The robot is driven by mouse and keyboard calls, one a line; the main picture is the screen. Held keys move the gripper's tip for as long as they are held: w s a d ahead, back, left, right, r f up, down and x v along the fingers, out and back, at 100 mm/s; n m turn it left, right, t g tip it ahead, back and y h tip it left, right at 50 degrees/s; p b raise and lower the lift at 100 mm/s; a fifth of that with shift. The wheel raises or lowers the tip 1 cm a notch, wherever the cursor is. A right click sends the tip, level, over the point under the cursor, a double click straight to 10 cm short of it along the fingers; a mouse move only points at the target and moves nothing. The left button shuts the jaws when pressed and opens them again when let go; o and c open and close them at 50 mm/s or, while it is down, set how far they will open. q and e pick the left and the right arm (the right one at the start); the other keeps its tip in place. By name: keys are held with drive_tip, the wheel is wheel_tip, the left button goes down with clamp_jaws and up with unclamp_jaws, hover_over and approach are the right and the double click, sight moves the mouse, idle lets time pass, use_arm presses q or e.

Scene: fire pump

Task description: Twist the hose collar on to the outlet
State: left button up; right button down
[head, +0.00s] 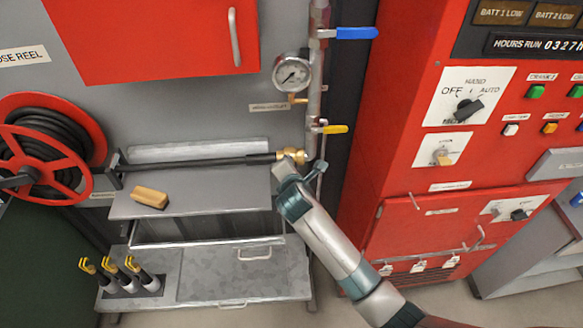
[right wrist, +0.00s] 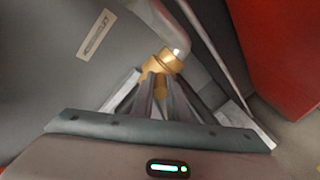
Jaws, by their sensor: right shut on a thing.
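The black hose (head: 200,162) runs from the reel along the shelf to a brass hose collar (head: 297,152) at the vertical pipe. The collar lies at the pipe's side outlet, and the outlet itself is mostly hidden. My right gripper (head: 287,163) is shut on the collar, reaching it from below. In the right wrist view, the gripper fingers (right wrist: 158,88) close around the lower brass (right wrist: 164,64), whose upper end appears to meet the grey pipe (right wrist: 172,28). I cannot tell how far the collar is on the outlet. My left gripper is not in view.
A red hose reel (head: 48,150) stands at the left. A wooden-backed brush (head: 150,197) lies on the shelf (head: 190,202). A blue-handled valve (head: 350,33), a yellow lever (head: 333,129) and a gauge (head: 292,72) surround the pipe. A red control cabinet (head: 395,190) stands close on the right.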

drive_tip(key=shift+w+r+g, duration=0.45)
drive_tip(key=shift+r+g, duration=0.05)
drive_tip(key=shift+g, duration=0.5)
drive_tip(key=shift+w+r+g, duration=0.4)
drive_tip(key=shift+r+g, duration=0.1)
drive_tip(key=shift+g, duration=0.5)
drive_tip(key=c, duration=1.7)
unclamp_jaws()
drive_tip(key=shift+s+r, duration=0.1)
drive_tip(key=shift+b+v, duration=0.35)
drive_tip(key=shift+v, duration=8.2)
